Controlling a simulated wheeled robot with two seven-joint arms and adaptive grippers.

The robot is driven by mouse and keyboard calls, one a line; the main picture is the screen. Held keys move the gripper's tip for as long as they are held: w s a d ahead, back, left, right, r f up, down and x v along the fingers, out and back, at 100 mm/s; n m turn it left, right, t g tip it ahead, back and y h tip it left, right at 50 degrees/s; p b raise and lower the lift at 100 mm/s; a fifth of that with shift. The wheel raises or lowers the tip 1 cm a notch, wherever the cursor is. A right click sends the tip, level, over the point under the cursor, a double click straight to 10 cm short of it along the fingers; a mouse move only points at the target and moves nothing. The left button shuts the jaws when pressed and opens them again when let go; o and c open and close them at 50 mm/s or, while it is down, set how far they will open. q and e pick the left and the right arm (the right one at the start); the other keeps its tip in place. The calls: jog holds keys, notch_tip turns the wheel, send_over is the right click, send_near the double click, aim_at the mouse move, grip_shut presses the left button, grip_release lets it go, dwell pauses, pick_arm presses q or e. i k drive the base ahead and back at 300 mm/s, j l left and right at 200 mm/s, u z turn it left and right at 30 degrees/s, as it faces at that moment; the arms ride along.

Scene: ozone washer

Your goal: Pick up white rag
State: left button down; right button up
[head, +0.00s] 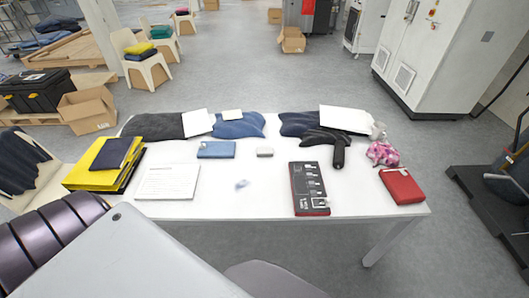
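The table (260,205) is white and stands in front of me in the head view. I cannot tell for sure which thing on it is the white rag. A small, pale, crumpled piece (242,184) lies near the table's middle.
The table's front middle is clear.

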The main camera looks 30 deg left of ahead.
aim_at(262, 151)
jog(key=k+j+z, duration=0.15)
jog(key=j+z, duration=0.2)
jog(key=j, duration=0.2)
jog(key=k+j+z, duration=0.35)
jog(key=j, duration=0.2)
jog(key=k+j+z, duration=0.2)
jog(key=j+z, duration=0.15)
jog(key=j, duration=0.15)
jog(key=k+j+z, duration=0.35)
